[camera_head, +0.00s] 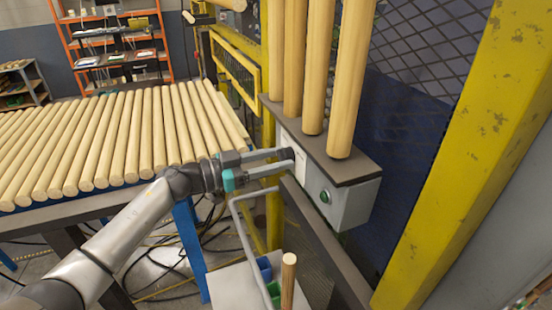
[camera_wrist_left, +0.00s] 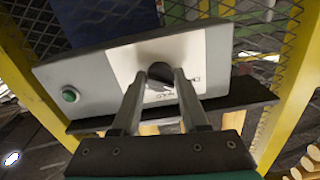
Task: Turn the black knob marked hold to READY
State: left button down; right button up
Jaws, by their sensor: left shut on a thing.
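The black knob (camera_wrist_left: 160,72) sits on a white label plate (camera_wrist_left: 128,62) on the front of a grey control box (camera_head: 350,206). My left gripper (camera_head: 290,161) reaches the box from the left, and its two fingers are shut on the knob. In the left wrist view the fingers stand on either side of the knob and hide part of it and of the label. Some dark lettering shows upside down beside the knob, but I cannot read which mark it points to. My right gripper is not in view.
A green button (camera_head: 325,196) is on the same box, apart from the fingers. Wooden poles (camera_head: 348,80) stand on the dark ledge above it. A yellow post (camera_head: 480,150) and mesh are at the right. A rack of rods (camera_head: 120,140) lies left, behind my arm.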

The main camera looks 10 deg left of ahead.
pick_arm(q)
jog(key=m+b, duration=0.1)
jog(key=m, duration=1)
jog(key=shift+w+a+m+b, duration=0.1)
jog(key=shift+w+m+b, duration=0.05)
jog(key=shift+m+b, duration=0.15)
jog(key=shift+r+m+b, duration=0.15)
jog(key=shift+m+b, duration=1.55)
jog(key=shift+m, duration=1.25)
jog(key=shift+r+m+b, duration=0.1)
jog(key=shift+m+b, duration=1.6)
jog(key=shift+m, duration=1.25)
jog(key=shift+c, duration=2.1)
grip_release()
